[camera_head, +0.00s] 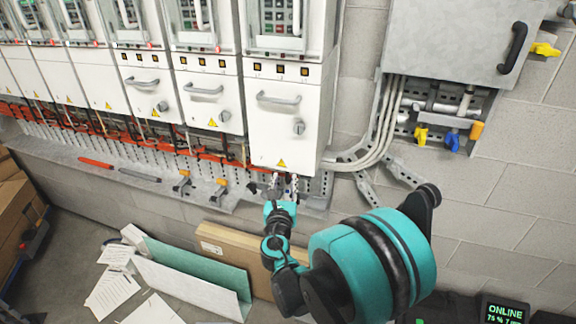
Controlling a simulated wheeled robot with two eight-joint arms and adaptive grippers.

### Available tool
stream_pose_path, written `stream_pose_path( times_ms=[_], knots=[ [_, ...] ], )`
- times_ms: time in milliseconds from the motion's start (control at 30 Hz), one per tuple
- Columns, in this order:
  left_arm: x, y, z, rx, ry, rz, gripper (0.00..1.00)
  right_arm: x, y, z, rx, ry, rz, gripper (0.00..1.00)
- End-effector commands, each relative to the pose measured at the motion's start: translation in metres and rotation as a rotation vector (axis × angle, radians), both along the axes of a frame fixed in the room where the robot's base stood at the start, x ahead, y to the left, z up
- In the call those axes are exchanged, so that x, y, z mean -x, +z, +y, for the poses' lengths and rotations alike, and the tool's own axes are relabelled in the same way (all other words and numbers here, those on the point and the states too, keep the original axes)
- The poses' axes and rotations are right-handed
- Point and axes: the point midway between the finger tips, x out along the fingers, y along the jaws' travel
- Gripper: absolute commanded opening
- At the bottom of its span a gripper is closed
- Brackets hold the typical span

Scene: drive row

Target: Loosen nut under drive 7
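A row of white drive cabinets runs along the upper left. The rightmost and largest drive (285,120) has a grey handle, a knob and a yellow warning triangle. I cannot read a drive number on any of them. My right gripper (280,184) is up against the underside of this rightmost drive, at the strip of metal fittings there. Small silver parts show around its fingertips, too small to tell fingers from fittings, so I cannot tell whether it is open or shut. No nut can be made out. My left gripper is out of view.
A metal ledge (110,172) below the drives carries a red tool (95,162), a dark tool (140,175) and orange clamps. Grey conduits (350,160) and a grey box (450,40) are at right. Cardboard (225,246), a white-and-green panel and papers lie below.

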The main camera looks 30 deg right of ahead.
Motion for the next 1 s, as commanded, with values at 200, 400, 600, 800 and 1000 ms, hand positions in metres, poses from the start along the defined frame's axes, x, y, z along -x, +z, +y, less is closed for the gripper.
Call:
stream_pose_path(
  times_ms=[200,400,600,800,1000],
  knots=[
    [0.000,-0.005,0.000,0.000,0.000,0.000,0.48,-0.038,-0.001,-0.028,-0.002,-0.003,-0.001,0.35],
    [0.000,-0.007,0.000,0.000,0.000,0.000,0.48,-0.062,-0.001,-0.044,-0.002,-0.003,-0.002,0.35],
    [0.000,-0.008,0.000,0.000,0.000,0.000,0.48,-0.070,0.000,-0.050,-0.003,-0.003,-0.002,0.35],
    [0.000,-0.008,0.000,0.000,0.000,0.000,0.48,-0.070,0.000,-0.050,-0.003,-0.002,-0.002,0.35],
    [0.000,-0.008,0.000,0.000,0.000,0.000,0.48,-0.070,0.000,-0.050,-0.003,-0.002,-0.002,0.00]
  ],
)
